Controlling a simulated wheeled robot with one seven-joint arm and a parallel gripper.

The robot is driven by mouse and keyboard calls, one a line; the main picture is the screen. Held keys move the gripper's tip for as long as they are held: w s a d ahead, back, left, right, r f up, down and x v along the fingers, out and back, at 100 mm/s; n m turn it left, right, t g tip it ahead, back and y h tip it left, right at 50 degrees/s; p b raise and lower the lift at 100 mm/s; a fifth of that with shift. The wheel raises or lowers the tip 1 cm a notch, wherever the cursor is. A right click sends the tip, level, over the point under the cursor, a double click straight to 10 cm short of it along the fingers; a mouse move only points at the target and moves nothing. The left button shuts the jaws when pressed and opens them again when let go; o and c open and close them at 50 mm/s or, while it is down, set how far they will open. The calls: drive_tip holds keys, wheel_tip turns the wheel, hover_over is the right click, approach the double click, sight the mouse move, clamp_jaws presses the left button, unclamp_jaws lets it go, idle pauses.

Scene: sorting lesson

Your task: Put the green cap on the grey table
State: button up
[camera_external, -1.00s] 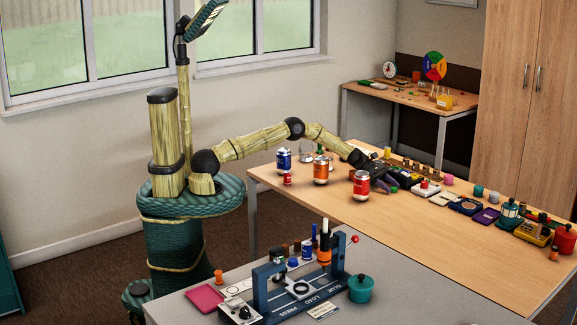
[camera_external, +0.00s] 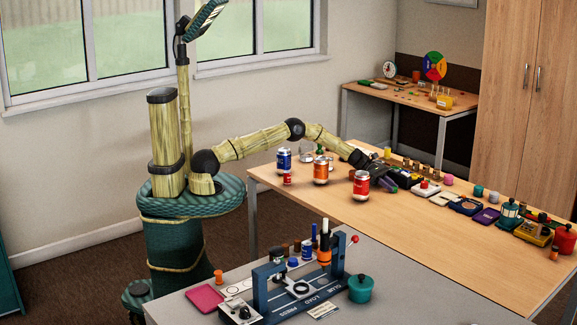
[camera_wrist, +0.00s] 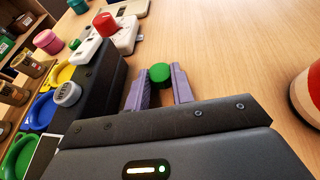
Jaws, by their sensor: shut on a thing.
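The green cap (camera_wrist: 160,73) is between the two purple fingers of my gripper (camera_wrist: 158,82) in the wrist view. The fingers are shut on it, near their tips. In the external view my gripper (camera_external: 390,186) is low over the wooden table, just right of a red jar; the cap is too small to make out there. I cannot tell whether the cap still touches the wood. The grey table (camera_external: 420,292) is in the foreground, well away from my gripper.
The red jar (camera_external: 361,184) is close beside my gripper, with an orange jar (camera_external: 320,171) further left. Various items line the wooden table's far side. On the grey table are a blue press (camera_external: 262,290), a pink tray (camera_external: 206,298) and a teal pot (camera_external: 360,290); its right part is bare.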

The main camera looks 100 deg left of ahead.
clamp_jaws()
wheel_tip(320, 180, up, 10)
drive_tip(key=p, duration=0.1)
idle(0.6)
